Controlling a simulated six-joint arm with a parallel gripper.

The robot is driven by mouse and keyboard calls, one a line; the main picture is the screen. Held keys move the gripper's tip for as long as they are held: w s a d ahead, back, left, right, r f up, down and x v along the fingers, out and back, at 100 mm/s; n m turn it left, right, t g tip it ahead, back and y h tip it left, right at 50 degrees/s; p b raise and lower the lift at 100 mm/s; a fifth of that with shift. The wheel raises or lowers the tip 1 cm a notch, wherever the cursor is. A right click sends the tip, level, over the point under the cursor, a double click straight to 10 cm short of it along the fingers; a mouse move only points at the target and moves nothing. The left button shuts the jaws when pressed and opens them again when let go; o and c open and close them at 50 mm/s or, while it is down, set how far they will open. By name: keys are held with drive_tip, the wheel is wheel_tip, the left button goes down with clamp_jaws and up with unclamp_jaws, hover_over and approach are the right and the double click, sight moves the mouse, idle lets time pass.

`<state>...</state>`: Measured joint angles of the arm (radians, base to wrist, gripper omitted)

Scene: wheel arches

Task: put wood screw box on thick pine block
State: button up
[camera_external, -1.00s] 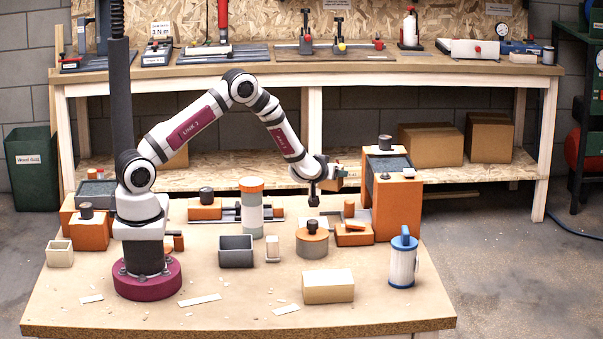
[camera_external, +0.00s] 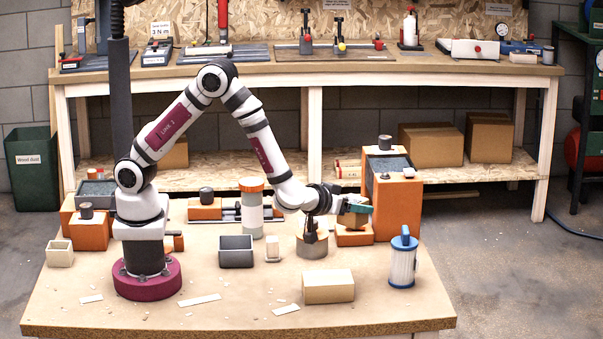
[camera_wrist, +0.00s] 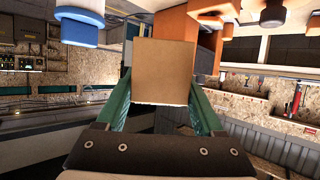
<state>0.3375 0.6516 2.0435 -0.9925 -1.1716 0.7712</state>
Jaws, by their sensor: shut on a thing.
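The wood screw box, a plain brown cardboard box (camera_wrist: 165,72), sits between the two teal fingers of my gripper (camera_wrist: 163,100) in the wrist view. In the external view my gripper (camera_external: 357,208) is shut on the box (camera_external: 351,219), held above the table and partly covered by the fingers. The thick pine block (camera_external: 328,288) is a pale wooden block lying on the front part of the table, in front of and below my gripper. Its top is bare, and the box is apart from it.
Orange fixtures (camera_external: 398,205) stand behind my gripper at the right. The table front is mostly clear.

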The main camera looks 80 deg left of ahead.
drive_tip(key=s+d+r+m+t+h, duration=0.1)
drive_tip(key=s+d+m+h, duration=0.1)
drive_tip(key=s+d, duration=0.6)
drive_tip(key=s+d+r+m+t+h, duration=0.1)
drive_tip(key=s+d+m+t+h, duration=0.1)
drive_tip(key=s+d, duration=0.6)
hover_over(328, 277)
drive_tip(key=f, duration=0.6)
drive_tip(key=shift+s+d, duration=0.25)
drive_tip(key=shift+s, duration=0.05)
drive_tip(key=shift+w+a+f, duration=0.1)
drive_tip(key=shift+w+f, duration=0.05)
drive_tip(key=shift+f, duration=0.95)
drive_tip(key=shift+w+a+f, duration=0.1)
drive_tip(key=shift+f, duration=1)
drive_tip(key=shift+f, duration=0.1)
